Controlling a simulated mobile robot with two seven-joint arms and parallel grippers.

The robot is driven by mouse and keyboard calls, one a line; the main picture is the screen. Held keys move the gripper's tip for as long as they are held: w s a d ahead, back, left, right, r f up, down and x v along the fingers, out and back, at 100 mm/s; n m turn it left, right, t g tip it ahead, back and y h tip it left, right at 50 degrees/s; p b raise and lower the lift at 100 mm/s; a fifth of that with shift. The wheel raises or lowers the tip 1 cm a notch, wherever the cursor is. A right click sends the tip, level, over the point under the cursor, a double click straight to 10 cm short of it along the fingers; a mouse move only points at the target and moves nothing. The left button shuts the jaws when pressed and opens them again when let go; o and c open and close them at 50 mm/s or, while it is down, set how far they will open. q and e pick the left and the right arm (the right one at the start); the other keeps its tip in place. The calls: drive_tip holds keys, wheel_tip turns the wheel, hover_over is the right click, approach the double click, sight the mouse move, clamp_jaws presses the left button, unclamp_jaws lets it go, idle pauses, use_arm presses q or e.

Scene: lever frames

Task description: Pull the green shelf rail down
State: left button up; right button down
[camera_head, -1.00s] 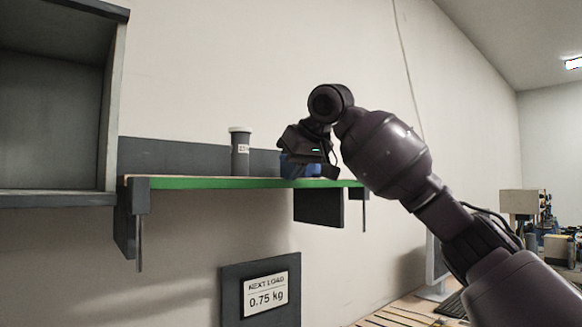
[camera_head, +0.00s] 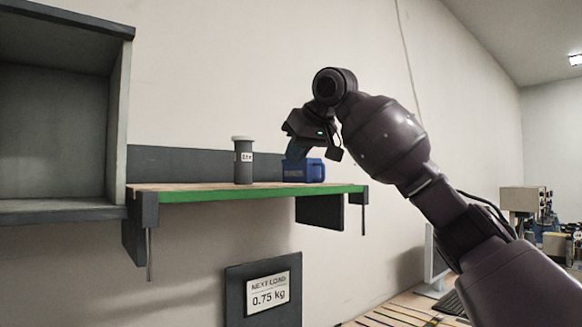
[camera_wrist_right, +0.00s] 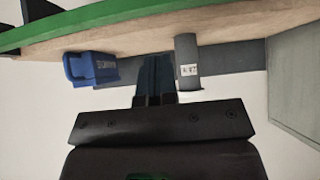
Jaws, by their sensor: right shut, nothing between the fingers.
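The green shelf rail (camera_head: 240,195) runs along the front edge of a wall shelf in the head view. It also crosses the top of the right wrist view (camera_wrist_right: 85,22). My right gripper (camera_head: 293,154) is shut and empty, above the shelf top and apart from the rail. In the head view its fingers are beside and partly overlap the blue box (camera_head: 304,171). In the right wrist view the fingers (camera_wrist_right: 156,62) show between the blue box (camera_wrist_right: 92,68) and a grey canister (camera_wrist_right: 187,60). My left gripper is not in view.
The grey canister (camera_head: 243,161) with a pale lid stands upright on the shelf. An open dark cabinet (camera_head: 117,120) hangs at the left. Brackets hang under both shelf ends.

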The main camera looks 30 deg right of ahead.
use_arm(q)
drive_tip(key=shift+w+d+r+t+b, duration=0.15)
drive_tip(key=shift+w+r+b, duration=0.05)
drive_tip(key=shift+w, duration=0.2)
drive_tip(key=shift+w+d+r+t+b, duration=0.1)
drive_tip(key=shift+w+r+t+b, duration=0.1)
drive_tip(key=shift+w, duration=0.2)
use_arm(e)
drive_tip(key=v, duration=0.8)
drive_tip(key=shift+d, duration=0.2)
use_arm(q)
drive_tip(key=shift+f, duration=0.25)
